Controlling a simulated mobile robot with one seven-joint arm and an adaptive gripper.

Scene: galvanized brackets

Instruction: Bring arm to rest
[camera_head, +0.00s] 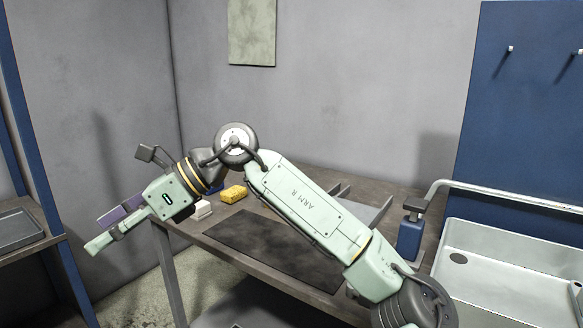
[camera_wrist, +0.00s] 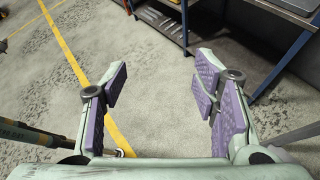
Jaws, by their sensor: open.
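My arm stretches from the lower right to the left across the workbench (camera_head: 185,228) in the head view. My gripper (camera_head: 110,228) is out past the bench's left end, tilted downward and empty. No object touches the fingers.
A yellow sponge (camera_head: 233,194) and a pale block (camera_head: 202,210) lie on the bench near a dark mat (camera_head: 270,248). A blue dispenser bottle (camera_head: 410,238) stands beside the sink (camera_head: 500,265). A side shelf with a tray (camera_head: 18,230) stands at the left.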

